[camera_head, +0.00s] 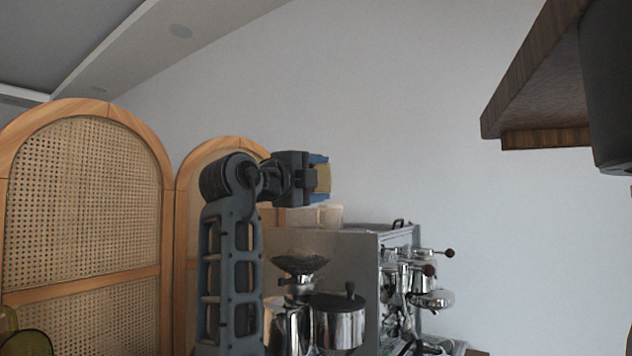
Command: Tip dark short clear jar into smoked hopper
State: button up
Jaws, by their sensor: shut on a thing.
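My gripper (320,178) is in the middle of the view, pointing right, with blue finger pads. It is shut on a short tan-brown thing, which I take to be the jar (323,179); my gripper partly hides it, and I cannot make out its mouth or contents. The smoked hopper (299,263) is a dark, wide funnel on top of a metal grinder, lower in the view. The jar shows above the hopper and a little to its right, clearly apart from it in the picture. I cannot tell their difference in depth.
A metal canister with a black-knobbed lid (338,318) stands beside the grinder. A wooden shelf (545,85) juts in at upper right. Cane screens (85,205) stand left.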

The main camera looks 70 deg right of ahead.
aim_at(321, 191)
jog(key=shift+f, duration=0.15)
jog(key=m, duration=0.1)
jog(key=m+y, duration=0.1)
jog(key=m, duration=0.1)
jog(key=shift+s+f+p, duration=0.35)
jog(key=shift+s+f, duration=0.05)
jog(key=m, duration=0.1)
jog(key=f+m+y, duration=0.1)
jog(key=shift+s+f+m+t+y, duration=0.1)
jog(key=shift+f+m+t+y, duration=0.2)
jog(key=shift+t, duration=0.1)
jog(key=shift+f+m+t+y+p, duration=0.4)
jog(key=shift+m+t+y+p, duration=0.1)
jog(key=shift+m, duration=0.7)
jog(key=s+m+t+b, duration=0.1)
jog(key=b, duration=0.1)
jog(key=s+m+b, duration=0.1)
jog(key=m+b, duration=0.1)
jog(key=shift+s+d+r+m+t+y, duration=0.15)
jog(key=shift+r+m+t+y, duration=0.15)
jog(key=shift+r+t+y, duration=0.1)
jog(key=m, duration=0.1)
jog(key=s+r+m+t+b, duration=0.1)
jog(key=shift+s+d+m+t+y, duration=0.15)
jog(key=shift+s+m+t+y, duration=0.15)
jog(key=shift+m+y, duration=0.1)
